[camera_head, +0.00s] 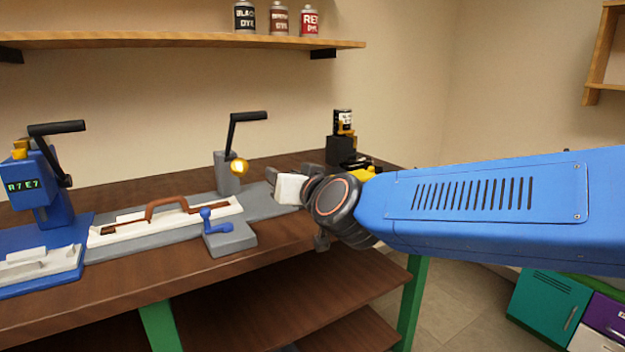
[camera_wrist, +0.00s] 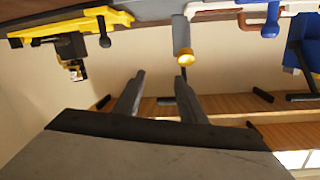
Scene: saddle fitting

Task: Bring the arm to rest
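My blue arm reaches in from the right in the head view, its dark wrist joint over the right part of the workbench (camera_head: 130,283).
A blue press (camera_head: 48,190) and a grey fixture with a brown handle (camera_head: 165,205) stand on the bench. A lever post with a gold knob (camera_head: 239,167) is near my wrist. A black stand (camera_head: 340,149) is behind it. A shelf (camera_head: 180,40) holds dye bottles.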

